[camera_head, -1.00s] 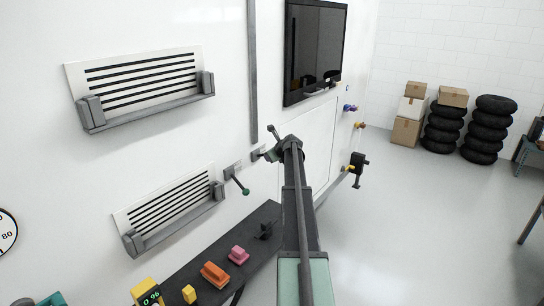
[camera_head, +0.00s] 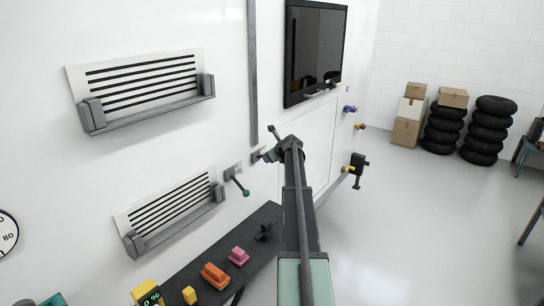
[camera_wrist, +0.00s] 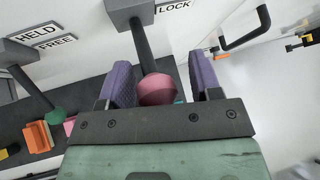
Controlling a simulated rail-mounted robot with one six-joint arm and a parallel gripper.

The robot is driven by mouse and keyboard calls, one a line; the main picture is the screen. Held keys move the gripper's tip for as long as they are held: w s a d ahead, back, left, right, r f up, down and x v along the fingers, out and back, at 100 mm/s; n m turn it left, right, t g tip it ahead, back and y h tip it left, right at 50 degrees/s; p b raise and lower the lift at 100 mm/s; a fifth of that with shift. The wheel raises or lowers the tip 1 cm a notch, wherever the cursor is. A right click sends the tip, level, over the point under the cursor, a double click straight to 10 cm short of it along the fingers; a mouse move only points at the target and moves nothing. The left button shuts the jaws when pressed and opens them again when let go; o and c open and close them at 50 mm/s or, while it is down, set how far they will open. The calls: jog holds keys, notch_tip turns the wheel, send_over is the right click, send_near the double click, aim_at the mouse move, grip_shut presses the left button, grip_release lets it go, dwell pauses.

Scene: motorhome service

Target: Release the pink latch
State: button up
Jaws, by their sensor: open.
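The pink latch shows in the wrist view as a dark lever with a pink faceted knob (camera_wrist: 157,89), hanging from a grey housing beside a LOCK label (camera_wrist: 174,5). My gripper (camera_wrist: 160,62) is open, with one purple pad on each side of the lever. The knob sits between the fingers close to the palm, and the pads look apart from it. In the head view my gripper (camera_head: 272,145) is at the wall, partly hidden by my arm. The pink knob cannot be made out there.
A lever with a green knob (camera_head: 246,193) is just left, beside HELD and FREE labels (camera_wrist: 45,37). Below, a dark shelf carries pink (camera_head: 239,254), orange (camera_head: 215,275) and yellow blocks (camera_head: 189,294). A black handle (camera_wrist: 245,28) is at right. The floor at right is open.

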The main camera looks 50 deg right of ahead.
jog(key=p+v, duration=0.6)
jog(key=v, duration=0.5)
jog(key=shift+w, duration=0.1)
